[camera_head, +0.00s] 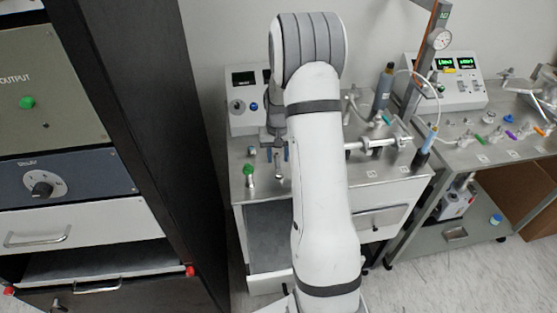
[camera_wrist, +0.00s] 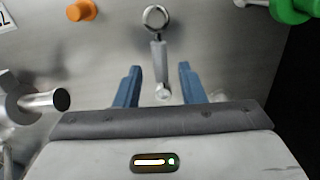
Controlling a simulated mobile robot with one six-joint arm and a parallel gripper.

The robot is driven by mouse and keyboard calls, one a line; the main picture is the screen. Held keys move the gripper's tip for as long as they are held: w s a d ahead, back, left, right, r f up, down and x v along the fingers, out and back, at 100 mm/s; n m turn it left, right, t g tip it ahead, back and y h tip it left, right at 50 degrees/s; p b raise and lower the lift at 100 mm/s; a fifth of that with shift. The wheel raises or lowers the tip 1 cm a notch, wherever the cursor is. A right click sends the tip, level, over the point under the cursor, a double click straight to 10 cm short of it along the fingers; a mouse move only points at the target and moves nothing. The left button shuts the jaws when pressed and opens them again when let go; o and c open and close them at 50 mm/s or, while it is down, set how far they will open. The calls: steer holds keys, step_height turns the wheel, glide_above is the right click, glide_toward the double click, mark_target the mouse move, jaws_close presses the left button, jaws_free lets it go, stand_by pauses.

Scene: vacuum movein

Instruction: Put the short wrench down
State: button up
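The short wrench (camera_wrist: 158,50) is a small silver tool with a ring end. In the wrist view it lies over the bare metal bench top, its ring beyond my fingertips and its other end between my fingers. A small silver piece in the head view (camera_head: 279,170) looks like the same wrench. My gripper (camera_wrist: 158,70) is open, with two blue fingers spread apart and a clear gap on each side of the wrench. In the head view my gripper (camera_head: 277,154) is low over the bench, partly hidden by my arm.
The metal bench (camera_head: 407,183) carries a green-knobbed fitting (camera_head: 248,171) left of my gripper and a horizontal silver tube (camera_head: 375,142) to the right. In the wrist view, an orange knob (camera_wrist: 81,10) and a metal cylinder (camera_wrist: 45,101) are at left. A dark cabinet (camera_head: 150,130) stands at left.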

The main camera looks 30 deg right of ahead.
mark_target(278, 164)
step_height(278, 164, up, 10)
steer(key=b, duration=0.1)
steer(key=s+a+r+n+t, duration=0.2)
steer(key=s+a+r, duration=0.8)
steer(key=s, duration=0.2)
steer(key=s+a+n, duration=0.1)
steer(key=s+a, duration=0.2)
steer(key=s, duration=0.4)
steer(key=s+a+n+t, duration=0.1)
steer(key=s+a, duration=0.2)
steer(key=s, duration=0.4)
steer(key=shift+s, duration=0.4)
